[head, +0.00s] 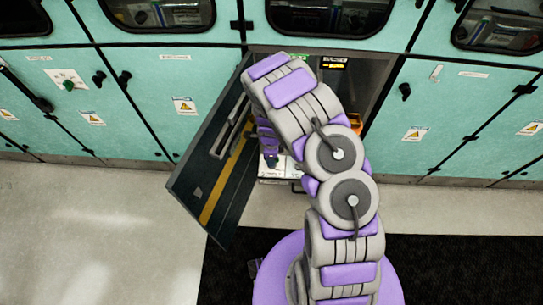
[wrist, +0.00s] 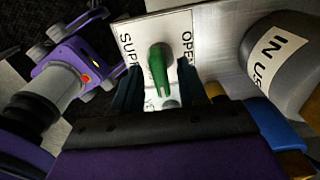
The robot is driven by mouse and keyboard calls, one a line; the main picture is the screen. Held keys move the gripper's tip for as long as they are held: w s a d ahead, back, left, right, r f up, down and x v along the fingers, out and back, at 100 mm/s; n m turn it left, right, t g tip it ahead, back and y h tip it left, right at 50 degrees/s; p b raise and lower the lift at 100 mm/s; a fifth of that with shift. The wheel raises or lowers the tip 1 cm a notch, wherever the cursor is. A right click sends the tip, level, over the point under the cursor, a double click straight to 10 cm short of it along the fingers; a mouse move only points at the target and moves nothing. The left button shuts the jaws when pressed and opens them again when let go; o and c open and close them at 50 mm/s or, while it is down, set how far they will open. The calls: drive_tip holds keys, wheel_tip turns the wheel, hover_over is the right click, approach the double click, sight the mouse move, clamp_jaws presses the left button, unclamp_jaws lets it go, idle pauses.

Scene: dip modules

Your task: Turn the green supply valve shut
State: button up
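The green supply valve handle (wrist: 159,68) stands out from a white plate (wrist: 158,25) marked "SUP…" and "OPEN" in the wrist view. My gripper (wrist: 160,80) is open, with one dark finger on each side of the handle. Gaps show between the handle and both fingers, so it is not clamped. The lower end of the handle is close to the gripper body. In the head view my gripper (head: 270,158) reaches down into the open cabinet bay, above a white surface (head: 277,170). The green handle cannot be made out there.
A grey cylinder (wrist: 285,60) labelled "IN US…" stands close on the right. An open dark door (head: 215,150) with a yellow stripe flanks my arm's left. Teal cabinets (head: 455,110) line the wall. Another green knob (head: 69,85) is on a left panel. The front floor (head: 90,235) is clear.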

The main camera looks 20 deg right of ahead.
wheel_tip(320, 180, up, 17)
drive_tip(key=p, duration=0.2)
drive_tip(key=shift+r, duration=0.15)
idle(0.5)
idle(0.4)
